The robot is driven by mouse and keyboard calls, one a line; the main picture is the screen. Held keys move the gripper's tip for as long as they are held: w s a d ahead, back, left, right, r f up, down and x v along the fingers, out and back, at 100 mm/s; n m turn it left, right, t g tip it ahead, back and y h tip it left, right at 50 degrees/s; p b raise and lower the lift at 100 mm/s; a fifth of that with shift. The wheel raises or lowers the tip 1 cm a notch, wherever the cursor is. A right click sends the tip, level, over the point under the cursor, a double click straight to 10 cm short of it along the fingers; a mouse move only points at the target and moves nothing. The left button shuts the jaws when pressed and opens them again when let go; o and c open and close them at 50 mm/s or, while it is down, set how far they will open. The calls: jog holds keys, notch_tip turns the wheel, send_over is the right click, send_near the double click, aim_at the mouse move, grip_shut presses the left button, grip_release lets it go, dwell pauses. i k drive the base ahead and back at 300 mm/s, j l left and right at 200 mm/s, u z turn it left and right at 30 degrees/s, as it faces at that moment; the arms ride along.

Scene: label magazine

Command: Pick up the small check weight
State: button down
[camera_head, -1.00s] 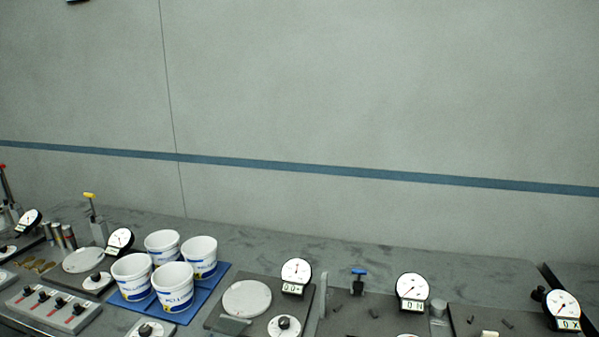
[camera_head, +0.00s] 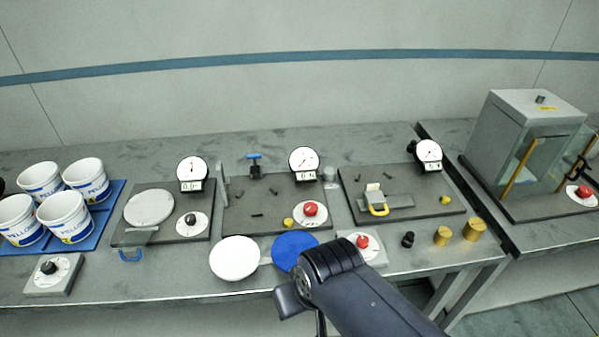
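Two brass check weights stand upright near the front of the bench, right of centre. The smaller check weight (camera_head: 442,236) is left of the larger one (camera_head: 475,230), with a gap between them. A small black knob-like piece (camera_head: 407,239) stands to their left. My dark arm reaches in from the bottom, left of the weights and apart from them. I make out no gripper fingers on it, so their state is hidden.
A red-knobbed box (camera_head: 362,243) lies between my arm and the weights. A white disc (camera_head: 234,258) and blue disc (camera_head: 295,251) lie left. Gauge plates line the bench behind. A glass-fronted cabinet (camera_head: 530,140) stands right. White tubs (camera_head: 66,214) stand far left.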

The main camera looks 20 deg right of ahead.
aim_at(443, 235)
jog(key=z, duration=1.9)
